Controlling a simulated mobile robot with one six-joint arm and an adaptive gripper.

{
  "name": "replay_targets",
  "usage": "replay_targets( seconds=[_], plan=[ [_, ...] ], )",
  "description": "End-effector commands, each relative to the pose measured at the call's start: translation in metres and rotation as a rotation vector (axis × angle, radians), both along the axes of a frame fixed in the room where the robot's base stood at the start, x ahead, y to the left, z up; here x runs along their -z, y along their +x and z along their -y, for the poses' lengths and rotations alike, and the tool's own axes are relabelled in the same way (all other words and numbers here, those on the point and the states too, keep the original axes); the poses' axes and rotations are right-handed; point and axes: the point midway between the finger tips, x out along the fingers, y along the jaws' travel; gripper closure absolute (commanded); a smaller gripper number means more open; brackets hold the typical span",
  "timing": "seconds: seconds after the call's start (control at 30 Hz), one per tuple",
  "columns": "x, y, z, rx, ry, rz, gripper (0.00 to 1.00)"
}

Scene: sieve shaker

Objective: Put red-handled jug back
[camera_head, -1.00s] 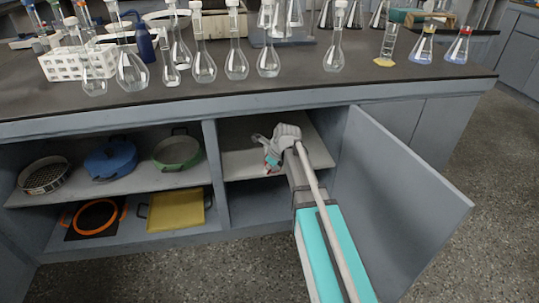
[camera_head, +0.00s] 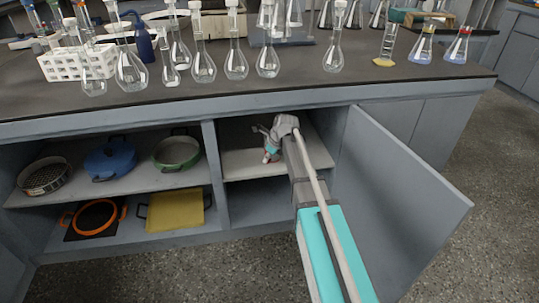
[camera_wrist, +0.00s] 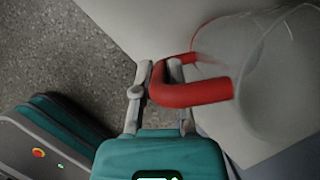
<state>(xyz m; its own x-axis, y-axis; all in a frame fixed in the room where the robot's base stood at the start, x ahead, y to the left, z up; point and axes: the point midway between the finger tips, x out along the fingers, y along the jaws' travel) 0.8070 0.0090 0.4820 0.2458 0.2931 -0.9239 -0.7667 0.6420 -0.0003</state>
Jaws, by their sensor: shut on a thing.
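The red-handled jug (camera_wrist: 275,75) is a clear, see-through vessel at the right of the wrist view, with a red handle (camera_wrist: 192,95) toward my gripper. My gripper (camera_wrist: 158,72) is shut on the red handle, its two fingers on either side of it. In the head view my gripper (camera_head: 270,152) is inside the open right-hand compartment, above its pale shelf (camera_head: 245,165). The jug is too small and hidden to make out clearly there. Whether its base touches the shelf I cannot tell.
The open cabinet door (camera_head: 400,190) stands to the right of my arm. A divider (camera_head: 215,175) separates the left compartment, which holds a green pan (camera_head: 177,153), a blue pot (camera_head: 110,158) and a yellow tray (camera_head: 175,211). Flasks crowd the countertop (camera_head: 300,88) above.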

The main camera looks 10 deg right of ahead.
Motion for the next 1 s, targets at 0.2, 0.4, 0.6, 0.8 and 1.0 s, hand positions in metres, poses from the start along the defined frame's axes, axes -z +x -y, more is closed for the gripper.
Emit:
replay_targets(
  seconds=[0.2,0.4,0.6,0.8,1.0],
  plan=[
    [0.002,0.02,0.004,0.0,0.0,0.0,1.0],
    [0.002,0.02,0.004,-0.001,-0.001,0.0,1.0],
    [0.002,0.02,0.003,-0.001,-0.001,0.0,0.59],
    [0.002,0.02,0.003,-0.001,0.0,0.0,0.48],
    [0.002,0.02,0.003,-0.002,0.0,0.0,0.48]
  ],
)
